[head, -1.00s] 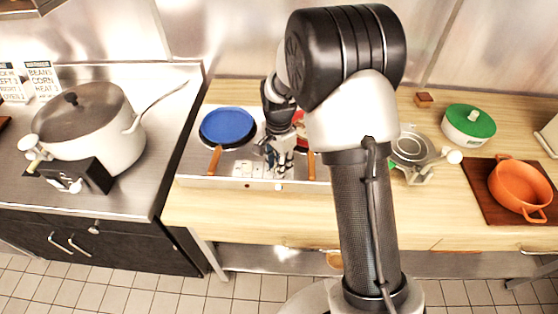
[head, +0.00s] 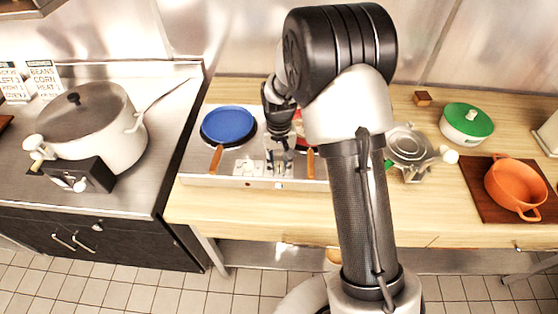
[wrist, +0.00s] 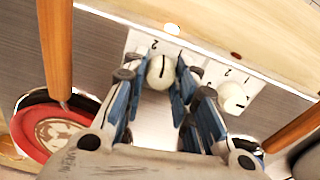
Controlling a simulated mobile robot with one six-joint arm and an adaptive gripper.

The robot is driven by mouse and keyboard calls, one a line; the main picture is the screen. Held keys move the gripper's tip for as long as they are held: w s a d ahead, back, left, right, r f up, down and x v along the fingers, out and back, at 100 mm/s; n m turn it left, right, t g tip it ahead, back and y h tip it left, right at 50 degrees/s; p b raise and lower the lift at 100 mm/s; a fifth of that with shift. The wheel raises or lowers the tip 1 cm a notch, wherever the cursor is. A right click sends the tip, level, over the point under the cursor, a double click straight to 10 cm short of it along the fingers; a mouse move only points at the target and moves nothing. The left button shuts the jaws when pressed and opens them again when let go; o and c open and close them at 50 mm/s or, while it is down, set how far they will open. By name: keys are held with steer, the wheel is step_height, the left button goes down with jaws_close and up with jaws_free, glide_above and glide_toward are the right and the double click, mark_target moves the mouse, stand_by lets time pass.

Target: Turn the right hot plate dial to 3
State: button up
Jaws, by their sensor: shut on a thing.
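The right hot plate dial (wrist: 161,70) is a round cream knob with a dark line, on a white plate with printed numbers. My gripper (wrist: 160,82) is shut on it, one blue-sided finger on each side. The dial's line runs roughly up the wrist view, towards a printed 2; its exact setting is hard to read. The other dial (wrist: 232,97) is free, to the right in the wrist view. In the head view my gripper (head: 279,167) stands at the front of the hot plate (head: 220,182) and hides the right dial.
A blue pan (head: 228,125) sits on the left of the hot plate, its wooden handle pointing forward. A red pan (wrist: 75,130) with a wooden handle (wrist: 55,45) is close beside my gripper. A metal pot (head: 411,142) stands to the right.

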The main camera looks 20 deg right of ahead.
mark_target(279, 164)
steer(key=n, duration=0.4)
steer(key=shift+n, duration=0.4)
steer(key=n, duration=0.3)
steer(key=shift+n+p, duration=0.3)
steer(key=shift+p, duration=0.1)
steer(key=n, duration=0.4)
steer(key=shift+n, duration=2)
steer(key=o, duration=1.1)
step_height(279, 164, up, 12)
steer(key=shift+r, duration=0.1)
